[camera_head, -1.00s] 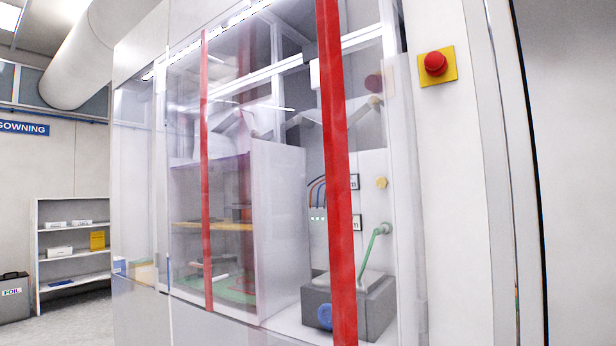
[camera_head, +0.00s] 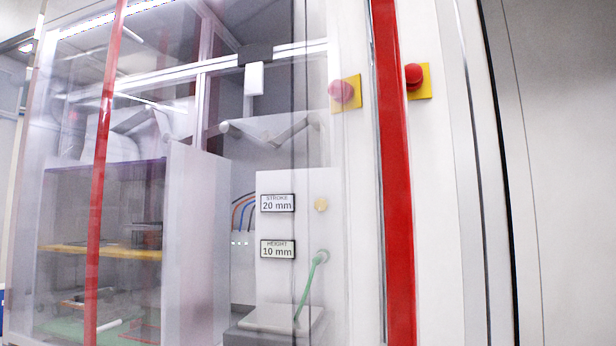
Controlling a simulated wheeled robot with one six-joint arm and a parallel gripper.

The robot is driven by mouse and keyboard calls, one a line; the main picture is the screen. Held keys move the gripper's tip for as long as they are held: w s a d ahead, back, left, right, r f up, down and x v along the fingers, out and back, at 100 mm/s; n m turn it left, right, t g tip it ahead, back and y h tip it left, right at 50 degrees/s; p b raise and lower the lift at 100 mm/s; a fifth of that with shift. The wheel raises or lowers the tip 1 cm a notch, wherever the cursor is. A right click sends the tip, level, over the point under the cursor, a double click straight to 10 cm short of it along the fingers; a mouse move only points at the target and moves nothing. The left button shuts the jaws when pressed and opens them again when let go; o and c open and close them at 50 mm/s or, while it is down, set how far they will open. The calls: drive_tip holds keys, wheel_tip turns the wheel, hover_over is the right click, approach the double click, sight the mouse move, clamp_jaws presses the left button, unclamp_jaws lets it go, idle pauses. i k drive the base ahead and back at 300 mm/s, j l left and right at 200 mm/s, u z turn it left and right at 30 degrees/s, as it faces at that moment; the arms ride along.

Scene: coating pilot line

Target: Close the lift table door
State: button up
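The lift table door (camera_head: 300,200) looks like a clear panel with a wide red strip (camera_head: 392,180) upright along its right edge. The strip stands in front of the cabinet's white right-hand post, just left of a red stop button. I cannot tell whether the door's edge touches the frame. Behind the clear panel is the lift table's bay, with signs "STROKE 20 mm" (camera_head: 277,203) and "HEIGHT 10 mm" (camera_head: 277,249), a green hose (camera_head: 309,285) and a grey block with a pale top (camera_head: 275,320) at the bottom edge. My gripper is not in view.
The red stop button (camera_head: 414,77) sits on a yellow plate on the post; a fainter copy (camera_head: 345,92) shows through the panel. Another red strip (camera_head: 98,190) crosses the left glazing. An inner partition (camera_head: 195,240) divides the bays. A plain wall (camera_head: 560,170) is at right.

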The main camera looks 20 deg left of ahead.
sight(337, 33)
drive_tip(key=k+j, duration=0.2)
drive_tip(key=k, duration=0.2)
drive_tip(key=k+j, duration=0.25)
drive_tip(key=k, duration=0.2)
